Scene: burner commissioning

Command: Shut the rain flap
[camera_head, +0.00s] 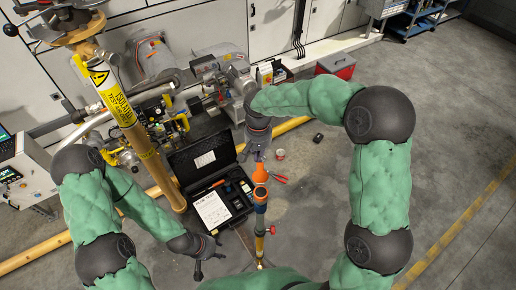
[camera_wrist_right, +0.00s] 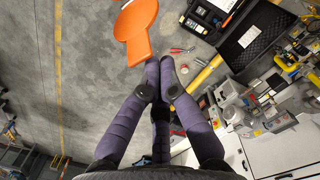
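In the head view an orange piece (camera_head: 260,174) tops a slim upright post (camera_head: 260,222) with coloured bands. I take this orange piece to be the rain flap. In the right wrist view it shows as a round orange disc with a narrower tongue (camera_wrist_right: 137,28), standing tilted. My right gripper (camera_head: 256,154) is just above and behind it, fingers pointing down. In the right wrist view its fingertips (camera_wrist_right: 160,64) lie close together beside the tongue; contact cannot be told. My left gripper (camera_head: 202,266) is low at the front, fingers spread, empty.
An open black case (camera_head: 176,164) with papers and tools lies left of the post. Red-handled pliers (camera_head: 278,177) and a small can (camera_head: 280,154) lie on the floor. A yellow pipe (camera_head: 290,125) runs behind. The floor at right is clear.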

